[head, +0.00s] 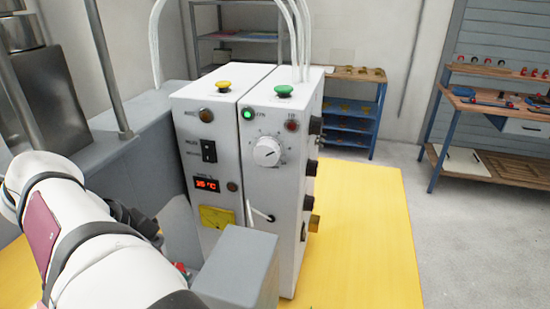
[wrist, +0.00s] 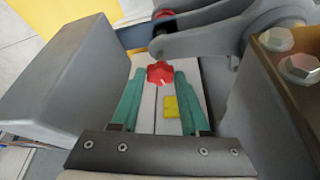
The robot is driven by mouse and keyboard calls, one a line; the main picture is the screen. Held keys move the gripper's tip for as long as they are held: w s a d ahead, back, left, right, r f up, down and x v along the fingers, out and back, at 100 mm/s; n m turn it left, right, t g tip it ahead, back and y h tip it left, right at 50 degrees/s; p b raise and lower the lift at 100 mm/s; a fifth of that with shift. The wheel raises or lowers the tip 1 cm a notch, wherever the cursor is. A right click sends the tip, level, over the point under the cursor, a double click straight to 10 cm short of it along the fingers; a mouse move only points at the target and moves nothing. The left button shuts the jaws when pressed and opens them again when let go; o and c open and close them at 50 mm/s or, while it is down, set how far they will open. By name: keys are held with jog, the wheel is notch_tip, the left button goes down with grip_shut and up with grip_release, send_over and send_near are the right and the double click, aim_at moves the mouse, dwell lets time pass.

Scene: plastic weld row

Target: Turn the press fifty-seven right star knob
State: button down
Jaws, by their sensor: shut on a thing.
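A red star knob (wrist: 160,73) sits between the green fingertips of my gripper (wrist: 159,80) in the wrist view. The fingers close on it from both sides. A second red knob (wrist: 163,15) shows behind it, partly cut off by a grey arm. In the head view a small red part (head: 181,267) shows low beside my arm, next to the grey block (head: 237,265). My gripper is hidden there behind the machinery. I cannot read any press number.
Two white control boxes (head: 290,190) with knobs, lamps and a display stand on a yellow surface (head: 365,235). A grey housing (wrist: 65,80) and a grey lever arm (wrist: 225,38) crowd my gripper. Benches (head: 500,110) stand far off at the right.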

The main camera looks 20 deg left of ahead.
jog(key=shift+c, duration=2.1)
grip_release()
